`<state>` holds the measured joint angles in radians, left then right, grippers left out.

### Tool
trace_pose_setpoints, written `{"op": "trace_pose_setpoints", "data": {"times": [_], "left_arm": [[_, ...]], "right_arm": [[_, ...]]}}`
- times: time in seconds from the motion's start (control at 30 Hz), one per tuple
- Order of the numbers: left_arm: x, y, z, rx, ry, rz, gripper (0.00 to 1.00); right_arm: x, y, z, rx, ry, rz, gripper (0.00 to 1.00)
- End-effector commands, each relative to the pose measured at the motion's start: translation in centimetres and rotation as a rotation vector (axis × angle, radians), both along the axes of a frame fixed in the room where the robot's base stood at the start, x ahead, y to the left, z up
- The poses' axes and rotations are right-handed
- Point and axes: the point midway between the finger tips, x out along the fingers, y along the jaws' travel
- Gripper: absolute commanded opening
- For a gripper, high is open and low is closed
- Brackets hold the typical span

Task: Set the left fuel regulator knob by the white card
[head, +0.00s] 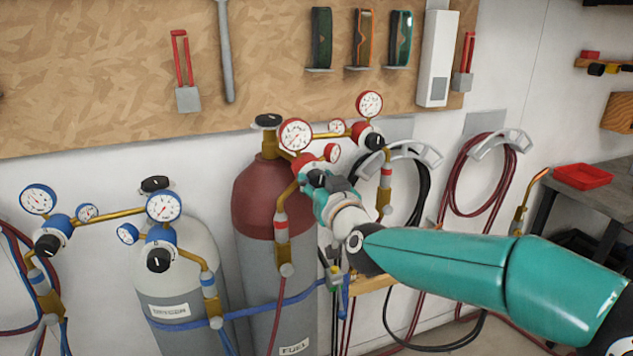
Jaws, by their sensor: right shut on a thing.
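The left fuel regulator (305,162) sits on the dark red and grey fuel cylinder (254,200), with a large red-rimmed gauge (295,135) and a small red gauge (331,152). My right gripper (318,180) comes in from the right and is shut at the front of this regulator, where its knob sits. The knob is mostly hidden by the fingers, so its pointer setting cannot be read. The right fuel regulator's black knob (375,141) is uncovered behind. I cannot make out a white card. My left gripper is out of view.
A blue strap (250,309) crosses the cylinders. Hoses hang on wall hooks (402,152) behind my right arm. A dark bench with a red tray (582,176) stands far right.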

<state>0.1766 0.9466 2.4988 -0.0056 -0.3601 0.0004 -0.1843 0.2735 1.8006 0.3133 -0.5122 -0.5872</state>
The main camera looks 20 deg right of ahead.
Motion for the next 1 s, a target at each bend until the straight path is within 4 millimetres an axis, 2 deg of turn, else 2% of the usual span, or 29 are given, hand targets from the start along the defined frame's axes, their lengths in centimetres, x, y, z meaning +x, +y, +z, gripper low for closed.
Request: {"op": "trace_pose_setpoints", "data": {"times": [0.37,1.0], "left_arm": [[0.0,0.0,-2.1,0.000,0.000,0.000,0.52],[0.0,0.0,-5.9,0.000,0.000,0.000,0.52]], "right_arm": [[0.0,0.0,-0.2,0.197,0.004,0.000,0.07],[0.0,-0.1,-0.3,0.795,0.026,-0.001,0.07]]}}
